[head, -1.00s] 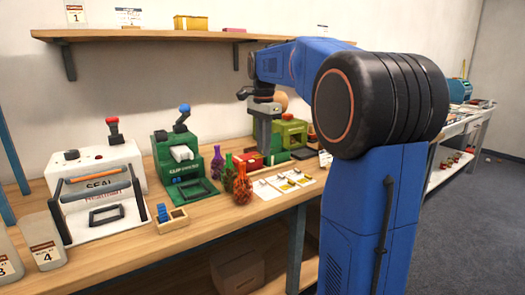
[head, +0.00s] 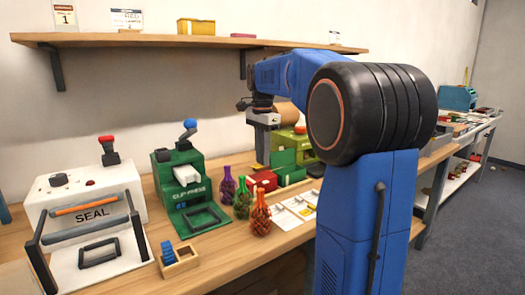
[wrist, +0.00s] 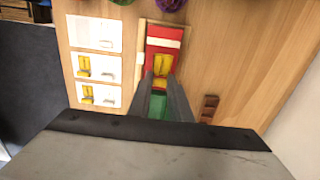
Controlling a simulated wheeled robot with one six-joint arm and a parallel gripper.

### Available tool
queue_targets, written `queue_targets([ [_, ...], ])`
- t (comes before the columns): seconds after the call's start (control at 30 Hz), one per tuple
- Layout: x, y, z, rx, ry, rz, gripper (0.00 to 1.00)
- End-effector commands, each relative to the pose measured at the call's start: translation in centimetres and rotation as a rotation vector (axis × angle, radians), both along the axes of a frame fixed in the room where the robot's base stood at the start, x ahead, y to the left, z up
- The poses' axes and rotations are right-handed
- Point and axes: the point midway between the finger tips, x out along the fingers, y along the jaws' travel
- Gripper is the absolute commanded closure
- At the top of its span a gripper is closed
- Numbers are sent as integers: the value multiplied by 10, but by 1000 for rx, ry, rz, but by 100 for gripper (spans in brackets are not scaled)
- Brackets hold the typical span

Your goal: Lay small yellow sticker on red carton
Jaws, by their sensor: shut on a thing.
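The red carton (wrist: 164,38) has a white band and lies flat beyond my fingertips in the wrist view. It also shows in the head view (head: 264,181), under my arm's end. My gripper (wrist: 161,80) is shut on a small yellow sticker (wrist: 163,65), which shows at the fingertips against the carton's near part. I cannot tell whether the sticker touches the carton. In the head view my gripper (head: 263,158) points down close above the carton, its tips hard to make out.
White cards (wrist: 95,33) lie left of the carton, two bearing yellow stickers (wrist: 84,66). Netted bottles (head: 260,215) stand in front of the carton. A green clip press (head: 180,190) and white sealer (head: 90,205) stand left. A shelf (head: 190,41) runs above.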

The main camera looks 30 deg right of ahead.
Motion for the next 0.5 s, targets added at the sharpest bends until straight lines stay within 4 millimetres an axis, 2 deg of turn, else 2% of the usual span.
queue_targets([
  [0.2,0,0,-18,1,2,0,100],
  [0.5,0,0,-33,0,1,0,100],
])
